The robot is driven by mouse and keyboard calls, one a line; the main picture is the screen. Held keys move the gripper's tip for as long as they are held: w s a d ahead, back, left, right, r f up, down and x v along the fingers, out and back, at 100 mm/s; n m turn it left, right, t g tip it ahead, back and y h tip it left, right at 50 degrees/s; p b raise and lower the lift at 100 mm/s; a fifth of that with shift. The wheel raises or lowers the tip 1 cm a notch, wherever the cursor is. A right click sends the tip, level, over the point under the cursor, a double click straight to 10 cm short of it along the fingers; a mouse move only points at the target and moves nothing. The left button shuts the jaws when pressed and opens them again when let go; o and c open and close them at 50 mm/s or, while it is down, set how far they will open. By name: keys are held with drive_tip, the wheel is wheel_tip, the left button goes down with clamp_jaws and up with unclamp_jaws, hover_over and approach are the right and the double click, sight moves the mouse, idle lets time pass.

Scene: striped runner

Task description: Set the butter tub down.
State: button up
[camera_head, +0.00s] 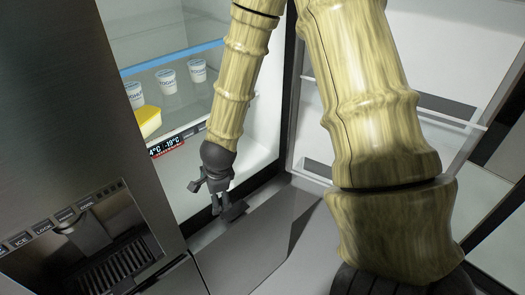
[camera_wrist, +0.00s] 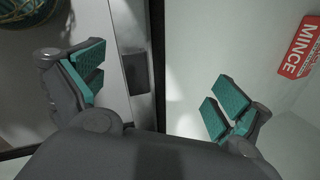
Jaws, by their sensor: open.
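My gripper (camera_head: 217,192) is open and hangs low at the front edge of the open fridge. In the wrist view my gripper (camera_wrist: 157,92) has its teal-padded fingers wide apart with nothing between them. A yellow and white tub-like thing (camera_head: 150,122) sits on the fridge shelf at the left, partly hidden by the door panel; it may be the butter tub, but no label on it is readable. My gripper is below and to the right of it, well apart from it.
Several white yoghurt cups (camera_head: 167,80) stand on the glass shelf behind the tub-like thing. A red pack labelled MINCE (camera_wrist: 301,46) shows at the right of the wrist view. The door with the ice dispenser (camera_head: 110,265) fills the left. The open fridge door (camera_head: 325,110) stands at the right.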

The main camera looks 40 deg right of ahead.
drive_tip(key=s+a+f+n+g, duration=0.1)
drive_tip(key=s+a+f+n, duration=0.1)
drive_tip(key=s+f+n, duration=0.8)
drive_tip(key=s+a+f+n+g, duration=0.2)
drive_tip(key=s+f+n, duration=0.9)
drive_tip(key=s, duration=0.7)
wheel_tip(320, 180, down, 3)
drive_tip(key=shift+a+r, duration=0.1)
drive_tip(key=shift+a, duration=0.3)
